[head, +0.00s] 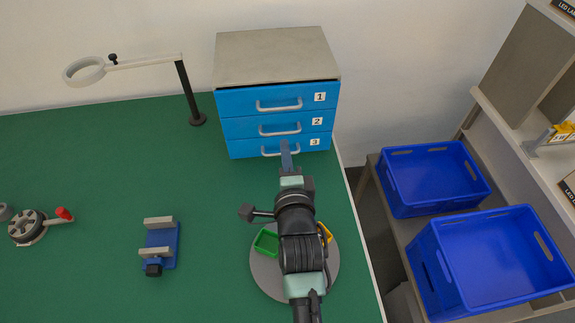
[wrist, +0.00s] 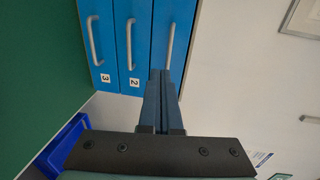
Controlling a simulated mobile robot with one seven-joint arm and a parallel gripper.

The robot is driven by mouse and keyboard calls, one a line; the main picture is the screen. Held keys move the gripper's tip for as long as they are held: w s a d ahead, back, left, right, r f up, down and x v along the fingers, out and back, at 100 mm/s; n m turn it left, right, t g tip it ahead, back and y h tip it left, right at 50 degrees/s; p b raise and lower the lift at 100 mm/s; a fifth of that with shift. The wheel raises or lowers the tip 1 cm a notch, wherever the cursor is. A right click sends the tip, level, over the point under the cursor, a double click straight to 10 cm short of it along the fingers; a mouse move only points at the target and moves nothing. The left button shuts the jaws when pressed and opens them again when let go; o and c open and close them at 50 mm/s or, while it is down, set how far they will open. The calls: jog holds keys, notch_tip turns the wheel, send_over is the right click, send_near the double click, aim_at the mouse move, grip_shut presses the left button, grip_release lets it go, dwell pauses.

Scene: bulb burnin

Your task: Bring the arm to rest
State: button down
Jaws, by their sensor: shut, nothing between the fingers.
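My gripper (head: 286,147) is shut and empty, at the end of my arm in the head view. Its fingers appear in front of the lower drawers of the blue three-drawer cabinet (head: 235,128). In the wrist view the closed fingers (wrist: 162,90) overlap the cabinet's drawer fronts (wrist: 138,35); I cannot tell the exact gap. All three drawers look shut. My arm hides part of the round grey turntable (head: 264,277) below it.
A green bin (head: 266,243) and a yellow bin (head: 325,233) sit on the turntable. Blue crates (head: 432,178) (head: 490,258) stand right.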

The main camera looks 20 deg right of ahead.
jog(key=v, duration=0.4)
jog(key=shift+r, duration=0.1)
jog(key=w+a+r+n+t, duration=0.1)
jog(key=a+r+n+t, duration=0.15)
jog(key=r, duration=0.65)
jog(key=w+a+r+n+t+y, duration=0.1)
jog(key=a+r+n, duration=0.2)
jog(key=r, duration=0.5)
jog(key=w+a+r+n+t, duration=0.1)
jog(key=a+r+n+t, duration=0.15)
jog(key=r, duration=0.65)
jog(key=s+a+r+n+t+y, duration=0.2)
jog(key=s+r+n, duration=0.4)
jog(key=r, duration=0.6)
jog(key=s+a+r+n+t+y, duration=0.1)
jog(key=s+a+r+n+t, duration=0.2)
jog(key=r, duration=1)
jog(key=s+a+n, duration=0.2)
jog(key=s+n, duration=0.2)
jog(key=shift+a+r+t+y, duration=0.15)
jog(key=shift+a+t+y, duration=0.25)
jog(key=shift+s, duration=0.1)
